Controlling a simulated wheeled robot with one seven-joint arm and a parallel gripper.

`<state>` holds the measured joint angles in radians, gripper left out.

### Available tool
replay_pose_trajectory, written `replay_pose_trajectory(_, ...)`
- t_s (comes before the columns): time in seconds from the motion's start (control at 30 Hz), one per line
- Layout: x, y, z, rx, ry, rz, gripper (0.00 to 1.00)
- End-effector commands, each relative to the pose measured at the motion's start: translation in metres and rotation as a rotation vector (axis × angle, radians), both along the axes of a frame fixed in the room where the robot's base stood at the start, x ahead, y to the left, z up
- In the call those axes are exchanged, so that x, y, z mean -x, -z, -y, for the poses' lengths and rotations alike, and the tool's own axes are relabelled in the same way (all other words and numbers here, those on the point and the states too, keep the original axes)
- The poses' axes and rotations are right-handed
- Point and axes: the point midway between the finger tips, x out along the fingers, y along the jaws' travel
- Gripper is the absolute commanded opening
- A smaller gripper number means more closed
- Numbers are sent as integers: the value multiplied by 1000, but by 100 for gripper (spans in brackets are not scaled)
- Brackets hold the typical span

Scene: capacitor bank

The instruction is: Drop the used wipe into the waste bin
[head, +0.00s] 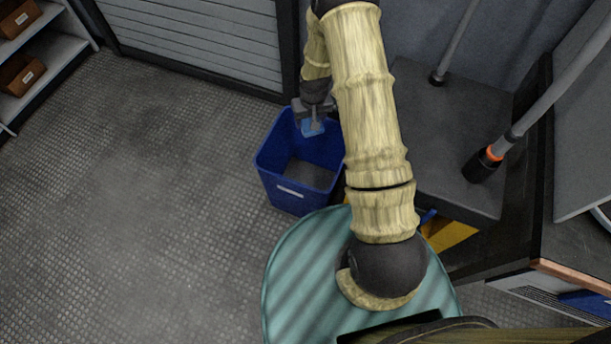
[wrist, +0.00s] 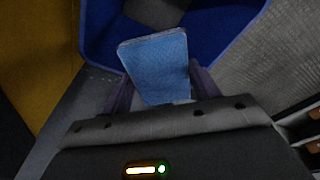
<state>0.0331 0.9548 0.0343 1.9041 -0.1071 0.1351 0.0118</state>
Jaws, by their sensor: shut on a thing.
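The used wipe is a light blue flat piece (wrist: 158,62), held between the fingers of my gripper (wrist: 160,88) in the wrist view. In the head view the wipe (head: 312,127) shows small and blue below my gripper (head: 311,116). The waste bin (head: 284,194) is a dark blue open-topped box with a pale label on its front, standing on the floor. My gripper is shut on the wipe, over the far part of the bin's opening. The bin's blue wall (wrist: 222,38) lies beyond the wipe in the wrist view. My arm hides the bin's right side.
A grey slatted shutter (head: 195,38) stands behind the bin. A dark box-like block (head: 450,150) with grey pipes is at the right. Shelves with brown boxes (head: 20,75) are at the far left. The textured floor (head: 130,190) on the left is clear.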

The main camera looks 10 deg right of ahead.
Motion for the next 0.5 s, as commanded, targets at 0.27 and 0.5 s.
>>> replay_pose_trajectory(0.27,0,-1,0,0,-1,0,36)
replay_pose_trajectory(0.5,0,15,0,0,-1,0,36)
